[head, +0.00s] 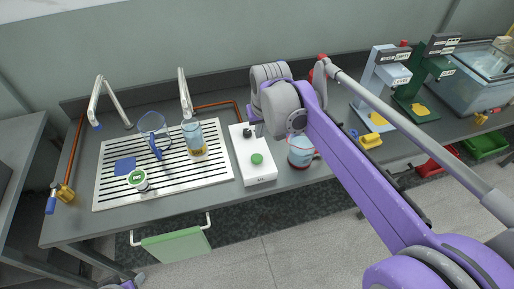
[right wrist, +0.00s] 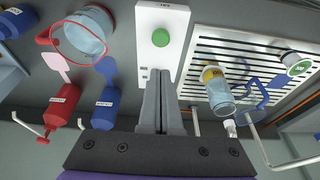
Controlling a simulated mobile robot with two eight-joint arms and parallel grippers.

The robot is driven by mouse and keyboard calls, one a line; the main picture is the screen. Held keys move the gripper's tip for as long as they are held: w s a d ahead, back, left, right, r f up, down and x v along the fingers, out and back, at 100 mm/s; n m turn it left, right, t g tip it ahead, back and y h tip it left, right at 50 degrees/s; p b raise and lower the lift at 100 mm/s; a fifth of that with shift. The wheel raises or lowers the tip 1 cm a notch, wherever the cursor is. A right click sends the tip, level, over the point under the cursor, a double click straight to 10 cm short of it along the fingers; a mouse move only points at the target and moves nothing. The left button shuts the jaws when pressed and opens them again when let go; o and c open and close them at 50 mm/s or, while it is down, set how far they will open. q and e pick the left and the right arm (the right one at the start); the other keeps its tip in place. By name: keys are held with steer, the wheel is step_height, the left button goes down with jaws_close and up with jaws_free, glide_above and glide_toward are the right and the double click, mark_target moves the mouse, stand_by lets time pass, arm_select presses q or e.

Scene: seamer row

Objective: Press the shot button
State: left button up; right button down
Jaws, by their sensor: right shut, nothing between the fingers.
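The shot button is most likely the round green button (head: 257,158) on top of a white box (head: 262,176) on the bench. In the right wrist view the green button (right wrist: 160,37) shows in full on the white box (right wrist: 172,17). My right gripper (right wrist: 160,72) is shut and empty. Its fingertips overlap the box's back part in that view, short of the button. I cannot tell whether they touch the box. In the head view my right arm ends above the back of the box, and its fingers are largely hidden.
Left of the box is a slotted drain tray (head: 107,192) with a glass (head: 193,137) and a jug (head: 154,126). A red-based clear vessel (head: 300,152) stands close right of the box. Red (right wrist: 63,108) and blue (right wrist: 104,110) bottles stand behind.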

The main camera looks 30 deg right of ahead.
mark_target(256, 157)
arm_select(q)
steer(key=shift+s, duration=0.15)
arm_select(e)
steer(key=shift+s+r, duration=0.1)
steer(key=x, duration=1.3)
steer(key=shift+s+a+b, duration=0.2)
steer(key=shift+s+b, duration=0.15)
arm_select(q)
steer(key=shift+s+f, duration=0.1)
steer(key=shift+f, duration=0.4)
arm_select(e)
steer(key=shift+f, duration=0.55)
